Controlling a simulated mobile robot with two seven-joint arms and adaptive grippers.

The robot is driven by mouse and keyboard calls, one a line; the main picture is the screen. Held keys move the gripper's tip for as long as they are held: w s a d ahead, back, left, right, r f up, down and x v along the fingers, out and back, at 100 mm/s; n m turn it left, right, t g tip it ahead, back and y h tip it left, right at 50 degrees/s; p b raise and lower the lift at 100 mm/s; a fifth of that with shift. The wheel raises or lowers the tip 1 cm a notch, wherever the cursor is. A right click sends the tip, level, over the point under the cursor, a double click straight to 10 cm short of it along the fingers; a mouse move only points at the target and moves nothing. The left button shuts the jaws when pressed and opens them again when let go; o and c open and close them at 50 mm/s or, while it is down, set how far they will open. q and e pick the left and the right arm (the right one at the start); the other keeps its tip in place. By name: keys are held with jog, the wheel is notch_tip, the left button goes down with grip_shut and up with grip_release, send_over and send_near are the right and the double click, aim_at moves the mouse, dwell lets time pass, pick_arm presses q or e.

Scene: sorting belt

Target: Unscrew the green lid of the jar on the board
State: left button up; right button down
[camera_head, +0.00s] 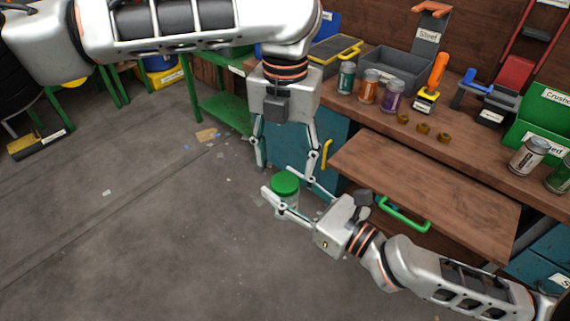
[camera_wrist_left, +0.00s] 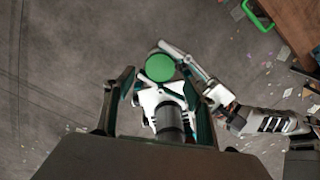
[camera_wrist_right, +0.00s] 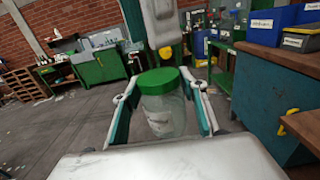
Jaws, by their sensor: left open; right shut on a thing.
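The clear jar (camera_wrist_right: 163,112) with its green lid (camera_head: 285,183) is held upright off the board, in the air in front of the bench. My right gripper (camera_wrist_right: 160,100) is shut on the jar's body, one finger on each side below the lid. My left gripper (camera_head: 287,170) points down above the lid, open, with its fingers spread to either side. In the left wrist view the lid (camera_wrist_left: 160,67) shows between the open fingers, apart from them. The wooden board (camera_head: 430,190) juts out from the bench and is bare.
The bench (camera_head: 470,150) behind holds labelled jars (camera_head: 368,88), a grey bin (camera_head: 390,72), brass nuts (camera_head: 423,128), tools and a green crate (camera_head: 545,118). A green handle (camera_head: 403,214) hangs at the board's front edge. The floor at left is open.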

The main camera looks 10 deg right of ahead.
aim_at(285, 181)
pick_arm(q)
notch_tip(285, 181, up, 3)
jog(key=shift+f, duration=4.05)
jog(key=c, duration=1.2)
jog(key=o, duration=1.2)
